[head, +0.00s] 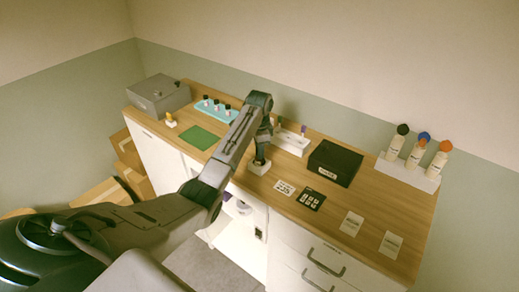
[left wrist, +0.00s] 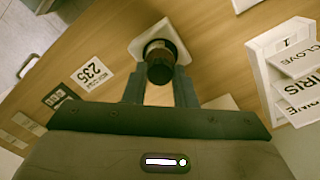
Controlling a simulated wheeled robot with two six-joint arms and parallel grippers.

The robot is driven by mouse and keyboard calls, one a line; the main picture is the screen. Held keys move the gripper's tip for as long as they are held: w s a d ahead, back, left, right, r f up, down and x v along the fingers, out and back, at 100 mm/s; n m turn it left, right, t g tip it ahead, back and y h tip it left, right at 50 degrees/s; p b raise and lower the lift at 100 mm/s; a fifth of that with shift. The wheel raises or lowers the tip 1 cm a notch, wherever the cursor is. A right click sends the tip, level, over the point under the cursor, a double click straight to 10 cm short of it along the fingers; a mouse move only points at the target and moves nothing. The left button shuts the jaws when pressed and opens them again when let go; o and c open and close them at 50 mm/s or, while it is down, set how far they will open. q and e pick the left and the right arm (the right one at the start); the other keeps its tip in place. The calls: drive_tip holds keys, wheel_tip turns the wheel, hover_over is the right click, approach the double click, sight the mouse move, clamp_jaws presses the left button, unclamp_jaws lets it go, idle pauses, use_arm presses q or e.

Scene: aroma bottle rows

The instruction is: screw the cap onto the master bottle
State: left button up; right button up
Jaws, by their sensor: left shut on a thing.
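My left gripper (head: 262,153) points down over a small white square stand (head: 258,168) near the front edge of the counter. In the left wrist view, its two fingers (left wrist: 158,84) are shut on a dark round cap (left wrist: 160,72). The cap is in line with the brown master bottle (left wrist: 158,46), which stands in the white square stand (left wrist: 181,33). Most of the bottle is hidden under the cap and gripper. I cannot tell how far the cap is threaded on. My right gripper is not in view.
A black box (head: 334,163) and a white rack with upright tags (head: 291,142) stand close by. Printed cards (head: 311,199) lie to the right. A white holder (head: 408,173) carries bottles with coloured tops. A green mat (head: 198,137) and teal vial tray (head: 215,111) are left.

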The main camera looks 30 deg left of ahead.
use_arm(q)
drive_tip(key=m, duration=1)
drive_tip(key=shift+m, duration=0.3)
drive_tip(key=o, duration=1)
drive_tip(key=shift+r, duration=3.5)
